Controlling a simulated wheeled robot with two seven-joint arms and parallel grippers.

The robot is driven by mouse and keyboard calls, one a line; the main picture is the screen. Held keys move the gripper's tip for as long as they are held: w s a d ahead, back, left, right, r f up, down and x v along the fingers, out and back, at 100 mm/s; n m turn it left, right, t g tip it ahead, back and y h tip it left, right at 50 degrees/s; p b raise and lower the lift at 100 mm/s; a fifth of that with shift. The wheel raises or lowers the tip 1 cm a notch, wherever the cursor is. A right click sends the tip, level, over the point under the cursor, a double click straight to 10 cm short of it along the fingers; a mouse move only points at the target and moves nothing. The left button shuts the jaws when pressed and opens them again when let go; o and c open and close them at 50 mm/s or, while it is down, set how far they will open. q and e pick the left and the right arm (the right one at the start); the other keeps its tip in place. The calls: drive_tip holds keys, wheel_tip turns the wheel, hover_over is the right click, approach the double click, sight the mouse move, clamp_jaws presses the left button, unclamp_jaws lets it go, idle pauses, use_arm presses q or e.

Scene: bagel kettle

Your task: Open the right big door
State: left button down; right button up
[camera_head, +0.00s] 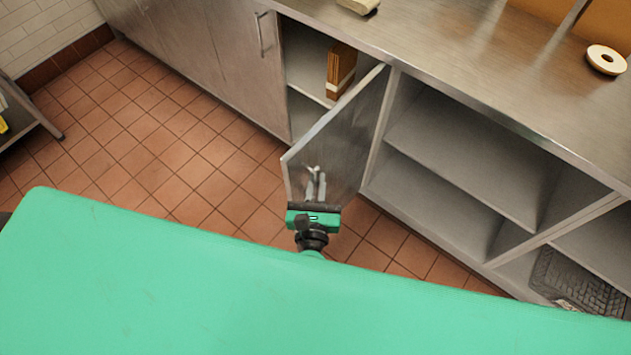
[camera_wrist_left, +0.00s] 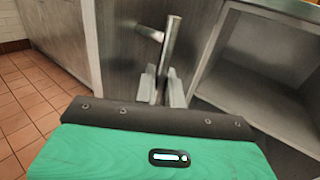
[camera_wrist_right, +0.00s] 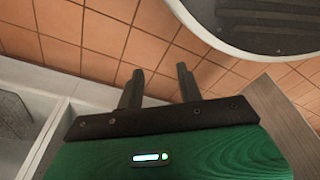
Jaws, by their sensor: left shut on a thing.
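The right big door (camera_head: 343,140) is a grey metal cabinet door. It stands swung out from the counter front, with the cabinet inside showing to its left. Its bar handle (camera_wrist_left: 170,48) shows in the left wrist view. My left gripper (camera_head: 316,181) is at the door's outer face, and its fingers (camera_wrist_left: 165,88) are shut around the lower part of the handle. My right gripper (camera_wrist_right: 160,88) shows only in the right wrist view. Its fingers are apart with nothing between them.
A brown box (camera_head: 341,72) stands on a shelf inside the opened cabinet. Open shelves (camera_head: 470,150) lie right of the door, with a dark tray (camera_head: 578,284) low at the right. A closed door with a handle (camera_head: 260,35) is to the left. Tiled floor (camera_head: 150,150) is clear at left.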

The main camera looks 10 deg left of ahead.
use_arm(q)
drive_tip(key=shift+r, duration=0.15)
drive_tip(key=c, duration=1.6)
unclamp_jaws()
drive_tip(key=shift+w, duration=0.1)
drive_tip(key=shift+c, duration=0.2)
